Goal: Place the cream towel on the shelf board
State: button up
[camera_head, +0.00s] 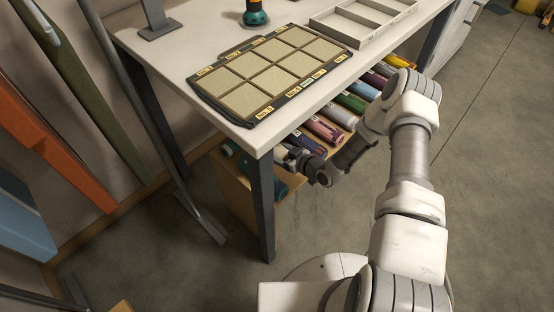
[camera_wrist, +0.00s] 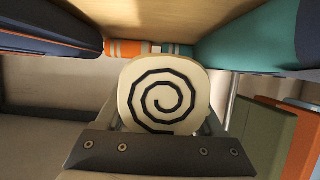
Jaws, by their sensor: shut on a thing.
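My gripper (camera_wrist: 166,128) is shut on the cream towel (camera_wrist: 162,92), a roll whose end shows a dark spiral in the wrist view. The shelf board (camera_wrist: 150,14) is the tan surface at the top of that view. A navy roll (camera_wrist: 45,28) and a teal roll (camera_wrist: 255,38) lie along it on either side, with a bare stretch between them. The cream towel is in front of this stretch; I cannot tell whether it touches the board. In the head view my gripper (camera_head: 298,160) is under the table's near edge, and the towel is mostly hidden.
An orange-and-white striped roll (camera_wrist: 128,48) shows behind the towel. Several coloured rolls (camera_head: 325,129) line the space under the table (camera_head: 262,136). A dark table leg (camera_head: 262,205) stands close to my gripper. Orange (camera_head: 50,150) and green (camera_head: 80,85) panels lean at left.

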jog(key=shift+s+a+f, duration=0.15)
jog(key=shift+s+f, duration=0.05)
jog(key=shift+s, duration=0.05)
jog(key=shift+f, duration=0.25)
jog(key=shift+f+b, duration=0.65)
jog(key=shift+f, duration=1.05)
jog(key=shift+f+b, duration=0.25)
jog(key=shift+b, duration=0.1)
jog(key=o, duration=1.3)
jog(key=shift+r, duration=0.15)
